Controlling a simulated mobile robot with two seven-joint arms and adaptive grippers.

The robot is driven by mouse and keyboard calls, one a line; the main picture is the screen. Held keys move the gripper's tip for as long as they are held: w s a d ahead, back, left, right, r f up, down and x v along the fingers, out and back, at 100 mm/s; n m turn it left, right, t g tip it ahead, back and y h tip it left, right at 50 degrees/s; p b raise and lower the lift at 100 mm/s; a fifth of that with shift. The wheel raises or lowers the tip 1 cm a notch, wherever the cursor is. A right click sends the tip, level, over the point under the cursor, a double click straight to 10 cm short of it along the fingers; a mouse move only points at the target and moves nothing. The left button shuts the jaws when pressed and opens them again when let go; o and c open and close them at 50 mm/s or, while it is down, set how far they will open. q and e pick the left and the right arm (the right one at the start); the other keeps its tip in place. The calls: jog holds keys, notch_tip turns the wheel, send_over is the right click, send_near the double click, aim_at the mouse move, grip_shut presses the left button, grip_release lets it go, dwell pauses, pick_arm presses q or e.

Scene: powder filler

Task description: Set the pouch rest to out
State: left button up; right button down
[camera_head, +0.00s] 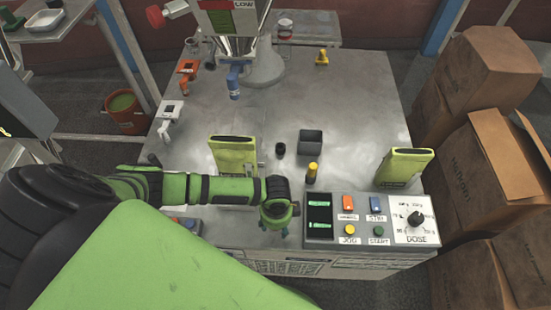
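I cannot pick out the pouch rest with certainty. A green pouch (232,157) stands upright with its open top up at the middle left of the metal table, and its lower part is partly behind my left arm. A second green pouch (404,168) stands tilted behind the control panel at the right. My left gripper (282,226) is at the table's front edge, just left of the control panel (320,237). It points down, and its fingers are too small to tell open from shut. No object shows in it. My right gripper is not in view.
Orange (187,72) and white (170,115) clamp-like parts line the left edge. Cardboard boxes (490,165) stand right.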

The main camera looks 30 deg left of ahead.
pick_arm(q)
jog(key=shift+w+a+r, duration=0.1)
jog(key=shift+w+r, duration=0.05)
jog(key=shift+r, duration=0.05)
notch_tip(320, 180, up, 12)
jog(key=shift+f, duration=0.2)
dwell(0.7)
